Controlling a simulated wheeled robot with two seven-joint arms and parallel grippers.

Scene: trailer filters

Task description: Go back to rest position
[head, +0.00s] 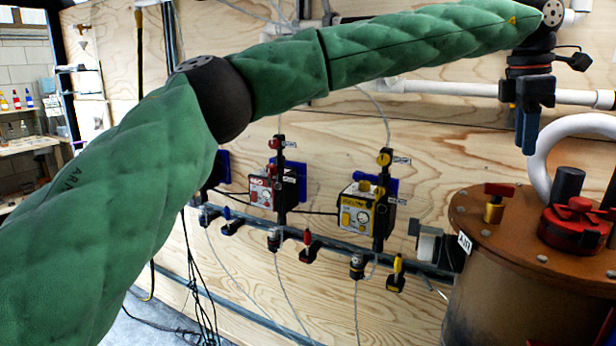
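My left arm (120,200), in a green quilted sleeve, comes in from the left and reaches across the top of the head view to the upper right. My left gripper (527,145) hangs from its end with its dark blue fingers pointing down. It is in front of the plywood wall, above and left of the rusty brown tank's lid in the picture. I see nothing held in it, but the fingers overlap from this angle and their gap cannot be judged. My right arm and gripper are not in view.
A rusty brown tank (490,295) with a red-capped fitting (573,222) and a thick white hose (545,150) stands at the right. Red (262,192) and yellow (357,212) pump boxes sit on the plywood wall above a rail with several valves. Shelves with bottles are at far left.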

